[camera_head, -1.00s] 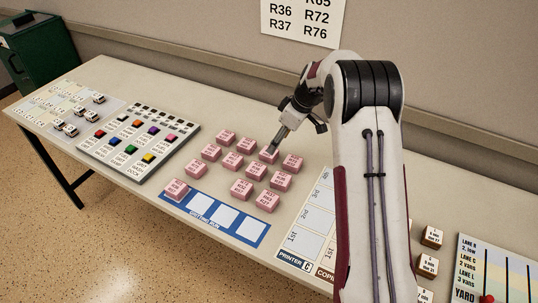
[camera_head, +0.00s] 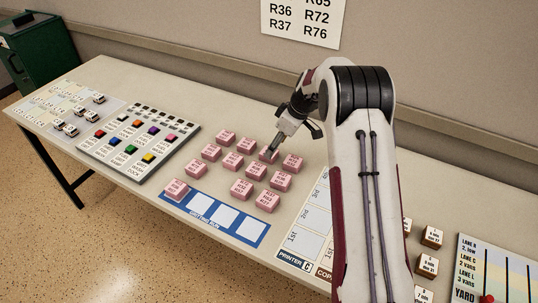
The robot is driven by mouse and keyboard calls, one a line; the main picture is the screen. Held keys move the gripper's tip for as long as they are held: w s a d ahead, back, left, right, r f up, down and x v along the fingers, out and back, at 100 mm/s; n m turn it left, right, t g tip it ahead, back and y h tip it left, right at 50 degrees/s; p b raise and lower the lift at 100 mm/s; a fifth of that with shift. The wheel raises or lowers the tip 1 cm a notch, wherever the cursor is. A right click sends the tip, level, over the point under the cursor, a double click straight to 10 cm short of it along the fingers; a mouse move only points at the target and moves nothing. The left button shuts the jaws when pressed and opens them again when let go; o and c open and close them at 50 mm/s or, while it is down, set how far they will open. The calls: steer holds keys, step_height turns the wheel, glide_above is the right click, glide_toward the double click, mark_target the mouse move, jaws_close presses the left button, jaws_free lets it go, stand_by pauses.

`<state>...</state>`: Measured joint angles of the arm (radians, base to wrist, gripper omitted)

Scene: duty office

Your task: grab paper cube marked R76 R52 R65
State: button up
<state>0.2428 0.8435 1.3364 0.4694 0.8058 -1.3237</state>
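Several pink paper cubes with printed labels stand in loose rows on the table; the labels are too small to read, so I cannot tell which is marked R76 R52 R65. My gripper (camera_head: 271,152) points down at a pink cube (camera_head: 266,157) in the back row and partly covers it. I cannot tell whether its fingers are around the cube or only above it. One pink cube (camera_head: 176,189) sits at the left end of the blue strip (camera_head: 250,230) marked "getting run", whose other white squares are empty.
Close neighbours are a pink cube (camera_head: 292,162) to the right and another (camera_head: 257,171) in front. A panel of coloured blocks (camera_head: 120,150) lies left. A printer sheet (camera_head: 302,240) and brown-sided cubes (camera_head: 432,237) lie right. A wall notice (camera_head: 302,20) hangs behind.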

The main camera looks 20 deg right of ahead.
steer(key=shift+d+x, duration=0.15)
steer(key=shift+x, duration=1.1)
steer(key=shift+d+x, duration=0.15)
steer(key=shift+x, duration=1.15)
steer(key=shift+c, duration=0.5)
steer(key=c, duration=1.1)
